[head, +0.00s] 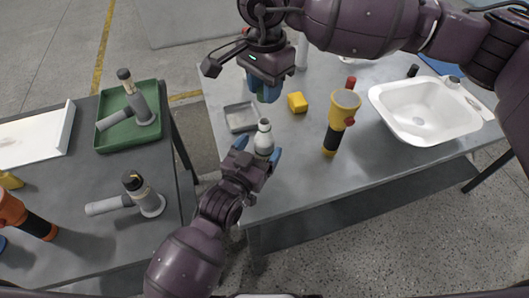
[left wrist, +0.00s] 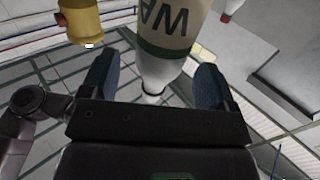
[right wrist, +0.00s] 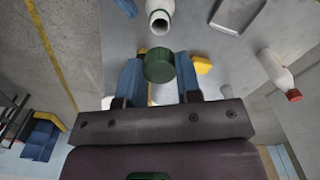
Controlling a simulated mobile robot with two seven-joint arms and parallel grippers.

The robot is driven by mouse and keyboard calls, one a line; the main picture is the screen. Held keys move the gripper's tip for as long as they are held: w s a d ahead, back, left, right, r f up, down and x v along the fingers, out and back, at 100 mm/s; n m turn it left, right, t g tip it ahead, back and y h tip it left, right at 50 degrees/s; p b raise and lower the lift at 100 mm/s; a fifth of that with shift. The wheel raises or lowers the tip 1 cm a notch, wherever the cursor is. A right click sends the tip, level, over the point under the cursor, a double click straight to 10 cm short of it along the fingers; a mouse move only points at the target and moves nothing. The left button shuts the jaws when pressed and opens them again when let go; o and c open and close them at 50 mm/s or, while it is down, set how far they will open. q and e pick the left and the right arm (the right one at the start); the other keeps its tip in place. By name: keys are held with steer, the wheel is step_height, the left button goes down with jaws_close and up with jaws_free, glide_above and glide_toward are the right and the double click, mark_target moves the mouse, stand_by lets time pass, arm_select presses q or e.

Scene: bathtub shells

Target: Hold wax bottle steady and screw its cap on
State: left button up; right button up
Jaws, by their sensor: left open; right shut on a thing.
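The white wax bottle (head: 263,140) stands upright on the grey table, its neck open. In the left wrist view its body with a "WA" label (left wrist: 168,28) shows between my left fingers. My left gripper (head: 258,150) is open, one finger on each side of the bottle, with gaps visible in the left wrist view (left wrist: 157,88). My right gripper (head: 264,90) is shut on the green cap (right wrist: 158,66), held behind the bottle in the head view. The open bottle mouth (right wrist: 159,20) shows beyond the cap in the right wrist view. The cap is hidden in the head view.
A grey tray (head: 229,119), a yellow block (head: 297,103) and a yellow-black flashlight (head: 340,120) stand near the bottle. A white basin (head: 425,108) is at the right. The left table carries a green tray (head: 105,141) and tools. The table's front centre is clear.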

arm_select(q)
steer(key=shift+x, duration=1.45)
steer(key=c, duration=1.4)
steer(key=shift+o, duration=0.2)
arm_select(e)
steer(key=shift+f, duration=2.5)
steer(key=shift+f, duration=0.9)
steer(key=shift+f, duration=0.55)
